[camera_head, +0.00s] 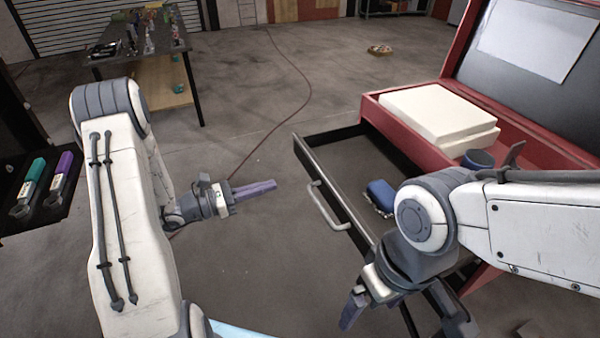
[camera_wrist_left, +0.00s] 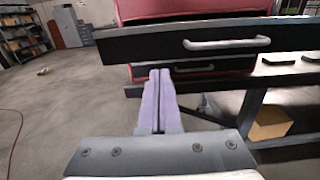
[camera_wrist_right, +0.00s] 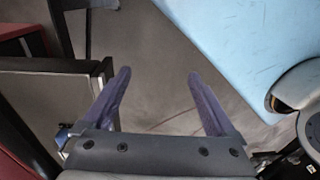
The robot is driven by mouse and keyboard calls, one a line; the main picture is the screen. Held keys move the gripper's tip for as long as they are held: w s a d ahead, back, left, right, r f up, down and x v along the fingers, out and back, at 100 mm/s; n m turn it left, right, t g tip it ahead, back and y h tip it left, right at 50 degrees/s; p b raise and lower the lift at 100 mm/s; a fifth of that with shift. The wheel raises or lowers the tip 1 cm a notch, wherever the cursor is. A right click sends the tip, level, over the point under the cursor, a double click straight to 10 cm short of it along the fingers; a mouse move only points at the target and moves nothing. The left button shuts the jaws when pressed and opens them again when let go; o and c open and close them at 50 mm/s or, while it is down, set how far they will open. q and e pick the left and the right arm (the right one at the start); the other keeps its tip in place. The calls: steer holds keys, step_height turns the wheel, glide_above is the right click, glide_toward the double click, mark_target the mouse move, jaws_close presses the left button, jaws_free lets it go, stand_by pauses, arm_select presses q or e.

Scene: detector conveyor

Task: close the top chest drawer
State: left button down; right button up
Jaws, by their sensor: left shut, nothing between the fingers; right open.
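The red chest (camera_head: 520,140) stands at the right, and its dark top drawer (camera_head: 318,165) is pulled out toward me. The drawer's grey handle (camera_head: 328,207) faces my left gripper (camera_head: 256,189), which is shut and empty, apart from the handle with a gap. The left wrist view shows the drawer front (camera_wrist_left: 140,46) and handle (camera_wrist_left: 226,43) ahead of the shut fingers (camera_wrist_left: 160,75). My right gripper (camera_head: 408,322) is open and empty by the drawer's near end, hiding part of it. The right wrist view shows the open fingers (camera_wrist_right: 158,80) beside the drawer (camera_wrist_right: 45,95).
A blue item (camera_head: 381,194) lies in the drawer. White boxes (camera_head: 435,112) and a blue round object (camera_head: 478,159) sit on the chest. Floor before the drawer is clear.

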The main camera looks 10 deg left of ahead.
mark_target(311, 173)
arm_select(q)
steer(key=p+x, duration=0.3)
steer(key=x, duration=0.5)
steer(key=shift+d+r, duration=0.1)
steer(key=shift+r, duration=0.05)
steer(key=shift+w+d+p, duration=0.4)
steer(key=shift+d+p, duration=0.1)
steer(key=shift+w, duration=0.1)
